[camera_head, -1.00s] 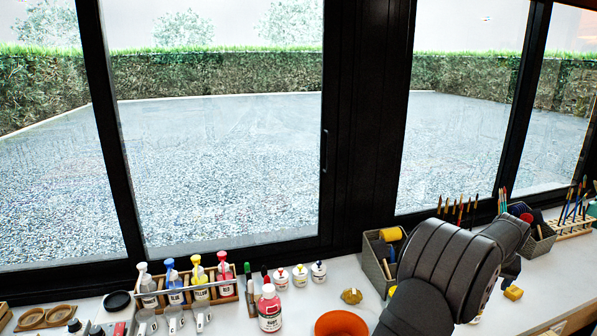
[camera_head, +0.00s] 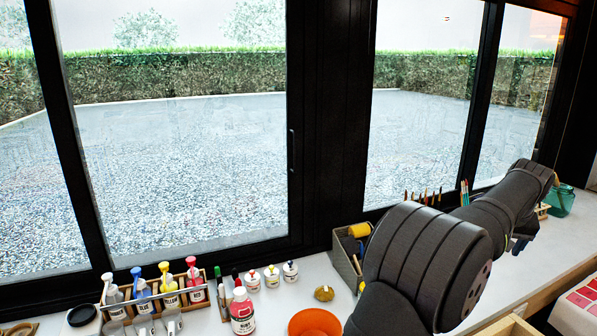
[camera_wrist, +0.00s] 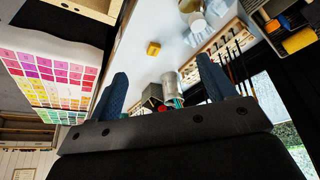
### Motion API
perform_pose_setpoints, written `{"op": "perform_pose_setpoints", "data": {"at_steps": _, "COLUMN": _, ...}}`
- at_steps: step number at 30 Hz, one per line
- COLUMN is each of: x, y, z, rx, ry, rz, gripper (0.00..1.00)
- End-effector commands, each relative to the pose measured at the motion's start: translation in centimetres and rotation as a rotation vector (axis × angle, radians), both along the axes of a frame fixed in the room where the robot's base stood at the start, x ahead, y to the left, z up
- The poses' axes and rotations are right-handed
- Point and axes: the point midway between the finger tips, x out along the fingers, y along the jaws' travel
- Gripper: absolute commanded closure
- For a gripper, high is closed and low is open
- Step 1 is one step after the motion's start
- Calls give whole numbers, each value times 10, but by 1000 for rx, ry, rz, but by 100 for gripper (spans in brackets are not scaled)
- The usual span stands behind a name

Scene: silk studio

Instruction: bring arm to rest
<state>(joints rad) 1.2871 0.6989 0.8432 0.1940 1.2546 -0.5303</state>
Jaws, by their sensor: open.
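My arm reaches from the bottom right of the head view toward the right end of the white table (camera_head: 320,272). My gripper (camera_head: 522,243) shows only in small part there, above the table near its right side, mostly hidden behind the arm. In the wrist view my gripper (camera_wrist: 165,85) shows two blue fingers wide apart, with nothing held between them. Beyond the fingers lie the table top (camera_wrist: 150,68), a yellow block (camera_wrist: 153,48) and a grey metal cup (camera_wrist: 169,82).
Pump bottles in a wooden rack (camera_head: 206,293), a pink bottle (camera_head: 242,312) and an orange bowl (camera_head: 315,323) stand front left of the arm. A grey bin (camera_head: 345,262) stands close beside it. A colour chart (camera_wrist: 55,75) lies left in the wrist view. Windows line the back.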

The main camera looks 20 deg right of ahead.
Motion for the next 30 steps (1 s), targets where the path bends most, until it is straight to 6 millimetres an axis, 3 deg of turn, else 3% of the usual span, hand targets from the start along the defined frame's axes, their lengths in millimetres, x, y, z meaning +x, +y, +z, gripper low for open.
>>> {"op": "perform_pose_setpoints", "data": {"at_steps": 3, "x": 4, "y": 1, "z": 24, "rx": -2, "ry": -1, "rz": 5, "gripper": 24}}
{"op": "perform_pose_setpoints", "data": {"at_steps": 5, "x": 14, "y": 6, "z": 29, "rx": 0, "ry": 0, "rz": 19, "gripper": 24}}
{"op": "perform_pose_setpoints", "data": {"at_steps": 30, "x": 160, "y": 92, "z": 28, "rx": 4, "ry": 2, "rz": 208, "gripper": 24}}
